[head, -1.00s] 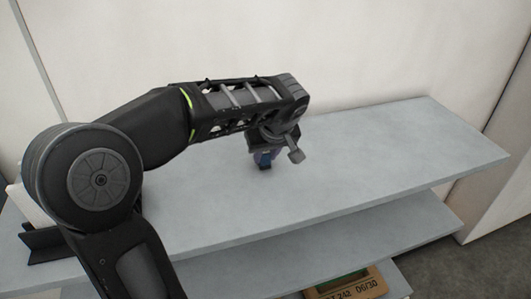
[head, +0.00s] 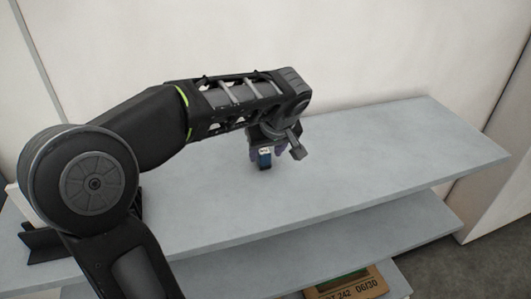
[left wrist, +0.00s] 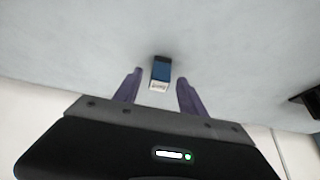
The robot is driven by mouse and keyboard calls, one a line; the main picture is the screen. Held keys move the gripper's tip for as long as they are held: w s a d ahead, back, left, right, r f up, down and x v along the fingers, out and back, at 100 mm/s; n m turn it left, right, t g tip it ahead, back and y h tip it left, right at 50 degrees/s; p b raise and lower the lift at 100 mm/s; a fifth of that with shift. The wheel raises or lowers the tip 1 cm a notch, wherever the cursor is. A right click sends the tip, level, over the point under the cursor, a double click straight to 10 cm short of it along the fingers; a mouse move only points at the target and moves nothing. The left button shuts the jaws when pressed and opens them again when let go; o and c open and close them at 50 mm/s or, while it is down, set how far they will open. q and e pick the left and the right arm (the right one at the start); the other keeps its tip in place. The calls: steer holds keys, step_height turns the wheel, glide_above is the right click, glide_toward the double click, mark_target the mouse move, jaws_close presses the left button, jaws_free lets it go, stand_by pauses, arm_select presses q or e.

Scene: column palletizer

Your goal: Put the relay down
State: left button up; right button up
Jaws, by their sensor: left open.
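The relay is a small blue block with a pale end. In the head view the relay (head: 265,160) stands on the grey shelf top (head: 370,170), just below my left gripper (head: 269,155). In the left wrist view the relay (left wrist: 160,73) sits between and slightly beyond the two purple fingertips (left wrist: 159,80). There is a gap on each side of it, so my left gripper is open and not holding it. Part of the relay is hidden in the head view by the gripper. My right gripper is not seen.
The shelf top is bare to the right. A lower shelf (head: 400,228) shows beneath it, with a cardboard box (head: 345,284) further down. A black bracket-like piece (head: 45,242) is at the left front edge. A pale wall stands behind.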

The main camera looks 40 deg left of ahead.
arm_select(q)
steer(key=v, duration=1)
steer(key=shift+d+r, duration=0.2)
steer(key=shift+r, duration=0.15)
steer(key=shift+s, duration=0.15)
